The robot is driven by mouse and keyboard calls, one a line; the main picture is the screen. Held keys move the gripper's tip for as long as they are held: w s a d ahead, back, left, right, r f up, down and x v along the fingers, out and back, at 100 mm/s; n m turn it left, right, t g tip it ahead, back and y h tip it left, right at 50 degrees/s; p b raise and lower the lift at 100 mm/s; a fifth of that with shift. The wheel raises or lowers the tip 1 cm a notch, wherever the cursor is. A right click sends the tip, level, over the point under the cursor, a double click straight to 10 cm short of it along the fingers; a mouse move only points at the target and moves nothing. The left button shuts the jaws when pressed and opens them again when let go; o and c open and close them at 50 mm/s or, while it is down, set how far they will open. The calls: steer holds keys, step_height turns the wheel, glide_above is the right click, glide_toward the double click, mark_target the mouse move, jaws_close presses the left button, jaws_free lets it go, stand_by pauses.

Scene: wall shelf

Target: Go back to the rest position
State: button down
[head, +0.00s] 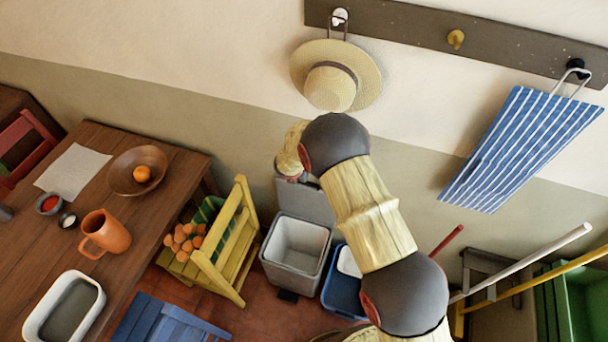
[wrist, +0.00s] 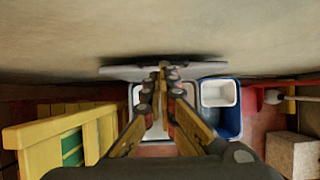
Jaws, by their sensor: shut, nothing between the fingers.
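My gripper (wrist: 162,68) shows in the wrist view, its two fingers drawn together at the tips with nothing between them. It is above the grey bin (wrist: 134,92), whose raised lid (wrist: 205,69) is behind the fingertips. In the head view my arm reaches up from the bottom right and bends over near the wall, below the straw hat (head: 329,88). The fingers are hidden there behind the arm's bend.
A blue bin (head: 342,292) stands right of the grey bin (head: 292,272), and a yellow rack (head: 236,262) stands left of it. The wooden table (head: 150,200) is further left. A striped cloth (head: 522,150) hangs from the peg rail (head: 400,26). Poles (head: 530,258) lean at right.

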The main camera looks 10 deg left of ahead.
steer(key=shift+r, duration=0.25)
